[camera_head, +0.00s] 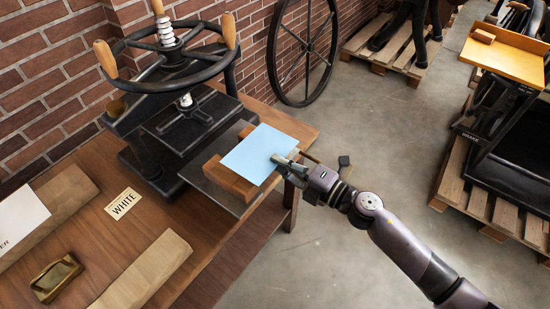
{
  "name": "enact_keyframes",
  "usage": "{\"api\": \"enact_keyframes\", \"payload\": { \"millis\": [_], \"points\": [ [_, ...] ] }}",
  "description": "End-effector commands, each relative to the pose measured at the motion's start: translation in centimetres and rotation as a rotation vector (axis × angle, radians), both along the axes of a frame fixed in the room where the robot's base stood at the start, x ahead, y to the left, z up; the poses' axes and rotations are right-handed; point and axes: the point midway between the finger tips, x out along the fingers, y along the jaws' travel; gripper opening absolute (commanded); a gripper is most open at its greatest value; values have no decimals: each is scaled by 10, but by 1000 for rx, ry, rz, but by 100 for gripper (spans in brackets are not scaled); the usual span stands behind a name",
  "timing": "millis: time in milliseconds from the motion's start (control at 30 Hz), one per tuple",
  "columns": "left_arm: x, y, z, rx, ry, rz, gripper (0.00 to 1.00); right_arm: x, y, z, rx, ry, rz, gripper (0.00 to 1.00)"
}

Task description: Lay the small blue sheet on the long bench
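The small blue sheet (258,150) lies flat over wooden blocks (231,181) on a dark plate at the right end of the wooden bench (165,215). My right gripper (277,159) reaches in from the lower right, its tip over the sheet's right edge. One finger shows on top of the sheet. Whether another finger is beneath it, and whether the gripper is shut on it, I cannot tell. My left gripper is out of view.
A black hand press (150,140) with a handwheel stands on the bench behind the plate. A "WHITE" card (123,203), brown boards (145,270), a white sheet (20,218) and a brass block (57,278) lie on the bench. Another press (510,150) stands on a pallet at right.

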Motion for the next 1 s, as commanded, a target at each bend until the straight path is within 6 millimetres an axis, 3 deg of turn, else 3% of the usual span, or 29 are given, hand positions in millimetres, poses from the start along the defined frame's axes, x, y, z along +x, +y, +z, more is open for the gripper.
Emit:
{"api": "enact_keyframes", "payload": {
  "millis": [533, 1000],
  "points": [
    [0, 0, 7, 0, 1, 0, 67, -15, -22, 9, 1, 1, -1, 0],
    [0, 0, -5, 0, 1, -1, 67, -48, -66, 8, -1, 1, 0, 0]
  ]
}}
